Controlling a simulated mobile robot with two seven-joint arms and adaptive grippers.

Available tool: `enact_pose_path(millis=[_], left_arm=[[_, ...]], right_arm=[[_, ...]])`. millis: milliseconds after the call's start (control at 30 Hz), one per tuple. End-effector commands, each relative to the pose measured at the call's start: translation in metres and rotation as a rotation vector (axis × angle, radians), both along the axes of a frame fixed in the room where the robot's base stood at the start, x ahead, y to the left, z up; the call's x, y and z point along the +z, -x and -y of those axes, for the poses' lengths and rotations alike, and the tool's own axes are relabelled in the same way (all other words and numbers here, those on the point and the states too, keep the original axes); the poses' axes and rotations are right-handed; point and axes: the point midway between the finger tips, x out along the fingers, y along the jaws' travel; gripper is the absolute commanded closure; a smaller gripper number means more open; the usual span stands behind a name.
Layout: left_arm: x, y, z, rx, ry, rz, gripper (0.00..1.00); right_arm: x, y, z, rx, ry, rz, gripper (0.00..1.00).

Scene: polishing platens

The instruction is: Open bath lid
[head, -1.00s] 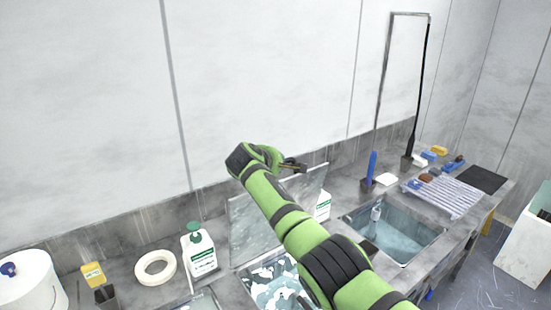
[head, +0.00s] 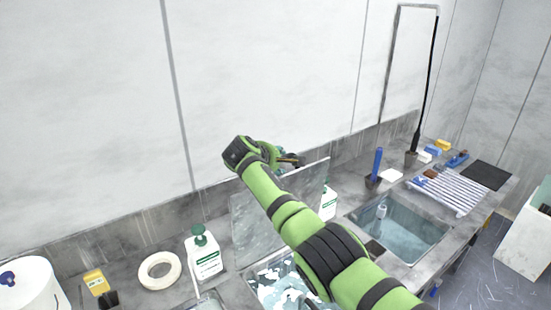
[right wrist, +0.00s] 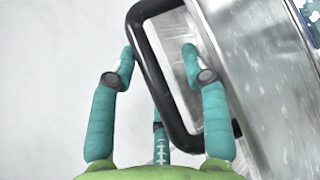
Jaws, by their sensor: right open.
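The bath lid (head: 248,225) is a grey metal plate standing raised and steep at the back of the bath (head: 242,273), which is open and shows white and pale blue contents. My right arm crosses in front of the lid and hides part of it. My right gripper (head: 288,160) is at the lid's upper edge. In the right wrist view the black lid handle (right wrist: 150,75) runs between the spread teal fingers of the gripper (right wrist: 158,55), and the lid's metal face (right wrist: 260,80) is on the right. The fingers are open, not closed on the handle. My left gripper is out of view.
A green-capped bottle (head: 204,255) and a white tape ring (head: 144,273) stand left of the bath. A second white bottle (head: 328,203) is partly behind the lid. A water-filled sink (head: 449,234), blue-handled tool (head: 376,165) and slatted rack (head: 447,190) are to the right. The wall is close behind.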

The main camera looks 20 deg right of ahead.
Motion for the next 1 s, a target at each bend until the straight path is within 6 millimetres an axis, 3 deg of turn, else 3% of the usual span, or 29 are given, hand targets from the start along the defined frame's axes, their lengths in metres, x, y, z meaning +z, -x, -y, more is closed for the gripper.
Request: enact_pose_path(millis=[467,1000], left_arm=[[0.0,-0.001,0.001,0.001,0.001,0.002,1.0],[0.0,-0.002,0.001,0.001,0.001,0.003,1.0]], right_arm=[[0.013,0.005,-0.006,0.003,0.004,0.015,0.51],[0.061,0.066,-0.054,0.004,0.001,0.01,0.51]])
